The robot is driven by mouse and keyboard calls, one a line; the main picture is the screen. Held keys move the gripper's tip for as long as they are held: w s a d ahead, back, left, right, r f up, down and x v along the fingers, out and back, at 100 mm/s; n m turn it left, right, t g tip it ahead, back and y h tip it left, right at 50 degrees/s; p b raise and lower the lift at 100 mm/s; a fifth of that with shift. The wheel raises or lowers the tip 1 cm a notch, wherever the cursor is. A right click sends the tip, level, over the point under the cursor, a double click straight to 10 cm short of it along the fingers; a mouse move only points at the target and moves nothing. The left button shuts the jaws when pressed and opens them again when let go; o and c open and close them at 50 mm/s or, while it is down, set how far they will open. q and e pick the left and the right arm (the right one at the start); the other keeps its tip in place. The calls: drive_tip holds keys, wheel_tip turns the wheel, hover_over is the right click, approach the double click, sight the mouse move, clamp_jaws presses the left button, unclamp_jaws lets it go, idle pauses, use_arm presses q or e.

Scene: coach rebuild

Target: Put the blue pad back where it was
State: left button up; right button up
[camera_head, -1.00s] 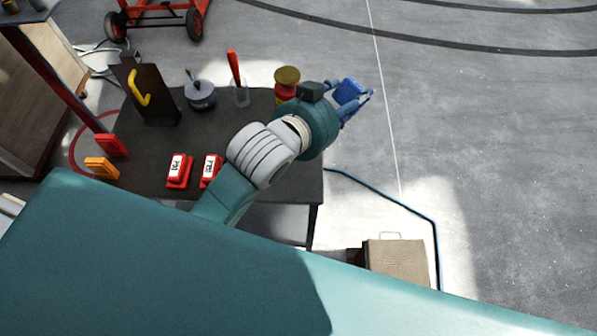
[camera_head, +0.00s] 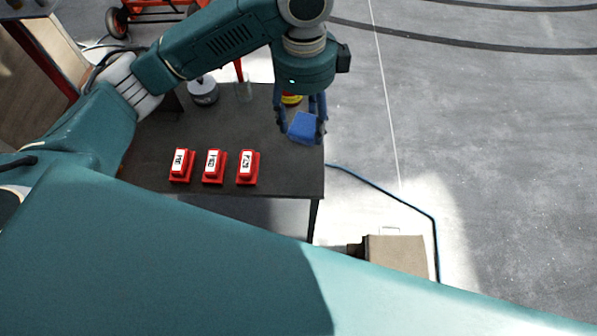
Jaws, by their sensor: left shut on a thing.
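The blue pad (camera_head: 303,127) is a small blue block near the right edge of the dark table (camera_head: 225,129). My left gripper (camera_head: 303,130) points down over that edge and is shut on the blue pad, with a finger on each side of it. I cannot tell whether the pad touches the table top or hangs a little above it. My right gripper is not in view.
Three red labelled blocks, left (camera_head: 181,166), middle (camera_head: 214,167) and right (camera_head: 248,168), stand in a row at the table's front. A grey pot (camera_head: 203,91) and a yellow-topped can (camera_head: 291,99), partly hidden by my gripper, are behind. A brown box (camera_head: 398,254) is on the floor.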

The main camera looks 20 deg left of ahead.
use_arm(q)
drive_tip(key=shift+s+a+f, duration=0.15)
drive_tip(key=shift+s+a, duration=0.1)
drive_tip(key=shift+a, duration=0.4)
wheel_tip(320, 180, down, 14)
drive_tip(key=shift+r+p, duration=0.15)
drive_tip(key=shift+p, duration=0.75)
drive_tip(key=shift+f, duration=2.6)
drive_tip(key=o, duration=0.9)
drive_tip(key=shift+d, duration=0.1)
drive_tip(key=shift+c, duration=0.2)
drive_tip(key=shift+o, duration=0.6)
drive_tip(key=shift+w, duration=0.1)
wheel_tip(320, 180, up, 12)
drive_tip(key=b, duration=0.1)
